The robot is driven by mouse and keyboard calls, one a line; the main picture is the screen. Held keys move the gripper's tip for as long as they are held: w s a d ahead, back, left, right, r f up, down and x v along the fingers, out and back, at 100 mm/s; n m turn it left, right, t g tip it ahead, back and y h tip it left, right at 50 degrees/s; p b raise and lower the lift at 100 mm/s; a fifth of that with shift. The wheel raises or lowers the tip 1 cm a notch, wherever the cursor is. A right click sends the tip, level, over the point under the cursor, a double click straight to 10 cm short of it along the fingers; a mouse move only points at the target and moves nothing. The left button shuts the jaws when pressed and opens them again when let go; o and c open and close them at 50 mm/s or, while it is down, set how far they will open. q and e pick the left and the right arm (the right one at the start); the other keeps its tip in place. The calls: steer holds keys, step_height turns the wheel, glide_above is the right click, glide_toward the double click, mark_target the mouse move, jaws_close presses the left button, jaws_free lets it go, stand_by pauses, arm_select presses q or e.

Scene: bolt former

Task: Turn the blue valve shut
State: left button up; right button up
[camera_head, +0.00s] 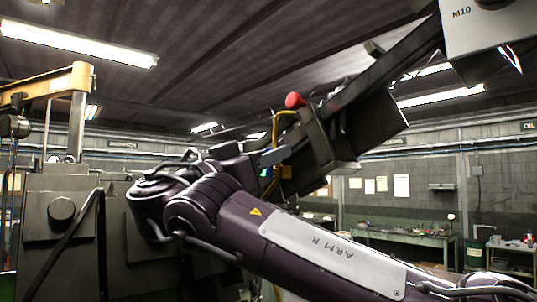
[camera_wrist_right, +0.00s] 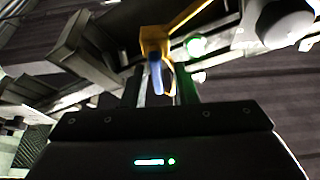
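The blue valve handle (camera_wrist_right: 156,78) shows in the right wrist view as a narrow blue piece hanging below a yellow fitting (camera_wrist_right: 154,42). My right gripper (camera_wrist_right: 166,88) is open, with one finger on each side of the blue handle. The handle lies closer to the left finger; I cannot tell whether it touches. In the head view my right gripper (camera_head: 275,170) is small, at the end of my purple arm, next to yellow piping (camera_head: 283,130). The blue handle cannot be made out there. My left gripper is not in view.
A dark machine arm with a red knob (camera_head: 294,100) slants up to a grey box marked M10 (camera_head: 490,25). A grey machine block (camera_head: 60,215) stands at left, below a yellow crane beam (camera_head: 50,86). A green workbench (camera_head: 405,237) is at the back.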

steer(key=shift+d, duration=0.1)
jaws_close()
steer(key=shift+f+n+t+y+b, duration=0.15)
steer(key=shift+n+t+y+b, duration=0.15)
steer(key=shift+n+b, duration=0.55)
steer(key=shift+w+a+n+t+y+b, duration=0.2)
steer(key=shift+n+t+y+b, duration=0.3)
steer(key=shift+n+b, duration=0.65)
steer(key=shift+w+a+n+t+y+b, duration=0.15)
steer(key=shift+n+t+y+b, duration=0.35)
steer(key=shift+n, duration=1.05)
steer(key=shift+w+a+n+t+y+b, duration=0.1)
steer(key=shift+w+n+t+y+b, duration=0.15)
steer(key=shift+n+y+b, duration=0.7)
steer(key=shift+n, duration=0.6)
